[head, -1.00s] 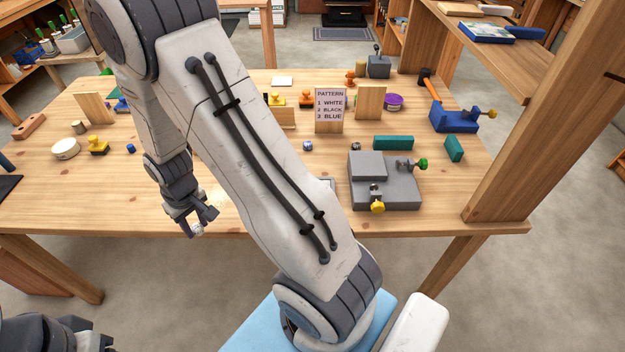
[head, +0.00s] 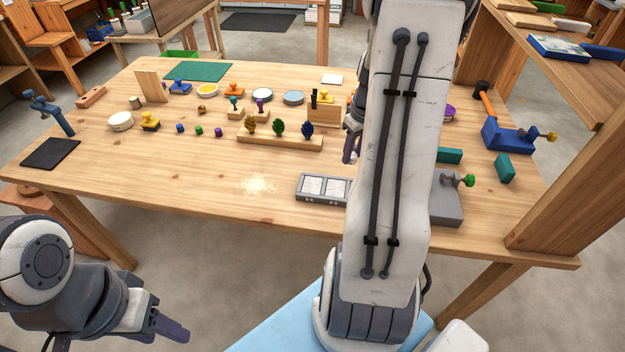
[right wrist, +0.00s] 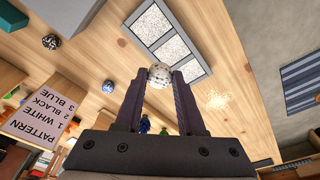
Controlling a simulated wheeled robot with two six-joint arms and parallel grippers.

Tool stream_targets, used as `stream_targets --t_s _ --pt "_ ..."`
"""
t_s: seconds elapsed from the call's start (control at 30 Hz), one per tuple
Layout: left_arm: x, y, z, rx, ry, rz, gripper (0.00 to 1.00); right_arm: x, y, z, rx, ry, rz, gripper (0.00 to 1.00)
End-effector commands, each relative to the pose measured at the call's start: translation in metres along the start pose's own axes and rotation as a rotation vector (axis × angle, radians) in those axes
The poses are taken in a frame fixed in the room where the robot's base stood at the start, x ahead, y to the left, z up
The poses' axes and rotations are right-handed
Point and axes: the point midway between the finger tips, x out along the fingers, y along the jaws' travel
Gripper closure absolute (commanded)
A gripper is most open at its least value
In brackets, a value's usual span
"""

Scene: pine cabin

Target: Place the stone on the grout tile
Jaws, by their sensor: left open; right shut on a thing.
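The white speckled stone (right wrist: 160,75) is held between the fingertips of my right gripper (right wrist: 160,82) in the right wrist view. In the head view my right gripper (head: 350,148) is mostly hidden behind my right arm, and the stone cannot be seen there. The grout tile (head: 299,189) is a grey frame with pale speckled cells, near the table's front edge, its right part hidden by my arm. It also shows in the right wrist view (right wrist: 206,67), beyond the stone; the cells look empty. My left gripper (head: 168,328) is open and empty, off the table at lower left.
The right wrist view shows a pattern card (right wrist: 40,112) reading white, black, blue, a dark stone (right wrist: 50,42) and a bluish stone (right wrist: 108,87). A pale crumb patch (head: 258,184) lies left of the tile.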

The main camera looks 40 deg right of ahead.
Motion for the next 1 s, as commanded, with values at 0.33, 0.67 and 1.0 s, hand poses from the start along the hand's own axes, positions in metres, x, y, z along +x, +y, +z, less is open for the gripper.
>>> stream_targets --t_s 0.33,0.67,1.0 --pt "-0.014 0.001 -0.001 0.000 0.000 0.000 0.50 0.053 -0.058 -0.046 -0.007 -0.005 -0.003 1.00" --pt "-0.018 0.001 -0.001 0.000 0.000 0.000 0.50 0.082 -0.074 -0.057 0.000 -0.005 -0.003 1.00" --pt "-0.019 0.001 -0.001 0.000 0.000 0.000 0.50 0.109 -0.073 -0.053 -0.001 -0.001 0.000 1.00"
